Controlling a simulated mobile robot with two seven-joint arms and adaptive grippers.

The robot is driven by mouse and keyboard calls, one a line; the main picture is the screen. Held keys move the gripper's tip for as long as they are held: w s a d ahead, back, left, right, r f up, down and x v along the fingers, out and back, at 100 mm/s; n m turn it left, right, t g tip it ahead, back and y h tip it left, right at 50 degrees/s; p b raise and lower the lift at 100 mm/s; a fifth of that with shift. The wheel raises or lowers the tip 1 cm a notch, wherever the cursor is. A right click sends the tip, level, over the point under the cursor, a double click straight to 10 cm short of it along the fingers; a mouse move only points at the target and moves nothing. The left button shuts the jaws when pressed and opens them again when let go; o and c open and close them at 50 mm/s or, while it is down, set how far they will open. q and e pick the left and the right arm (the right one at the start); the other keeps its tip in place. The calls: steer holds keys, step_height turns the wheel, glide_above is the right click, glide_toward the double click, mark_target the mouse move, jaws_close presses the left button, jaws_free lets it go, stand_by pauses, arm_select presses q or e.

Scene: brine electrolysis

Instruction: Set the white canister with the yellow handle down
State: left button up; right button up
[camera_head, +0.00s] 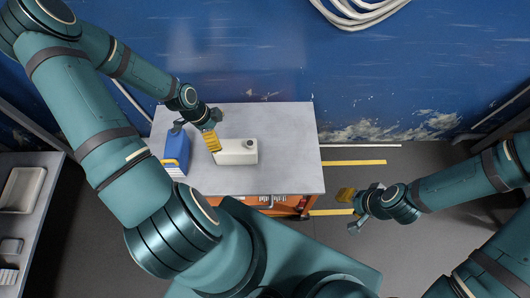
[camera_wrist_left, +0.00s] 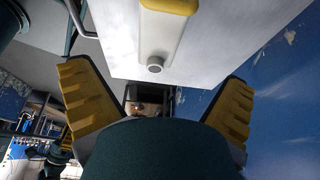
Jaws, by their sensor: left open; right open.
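The white canister (camera_head: 238,152) rests on the grey table top, beside my left gripper. In the left wrist view, the canister's white body (camera_wrist_left: 160,35) shows near the top, with a round grey cap and part of the yellow handle (camera_wrist_left: 170,6) at the frame edge. My left gripper (camera_head: 203,134) is open, at the left end of the canister. In the left wrist view, its two yellow finger pads are wide apart with nothing between them. My right gripper (camera_head: 350,208) is open and empty, off the table's right side above the floor.
A blue container (camera_head: 177,148) with a yellow part stands left of the canister on the table (camera_head: 285,165). The table's right part is clear. A blue wall (camera_head: 250,60) rises behind. Another surface with trays (camera_head: 20,190) is at the far left.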

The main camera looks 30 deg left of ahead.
arm_select(q)
steer(key=s+d+n, duration=0.2)
steer(key=d+n, duration=1.1)
steer(key=d, duration=1.3)
steer(key=shift+s+r+n+g, duration=0.2)
steer(key=shift+s+n+g, duration=0.1)
steer(key=shift+s+n, duration=0.1)
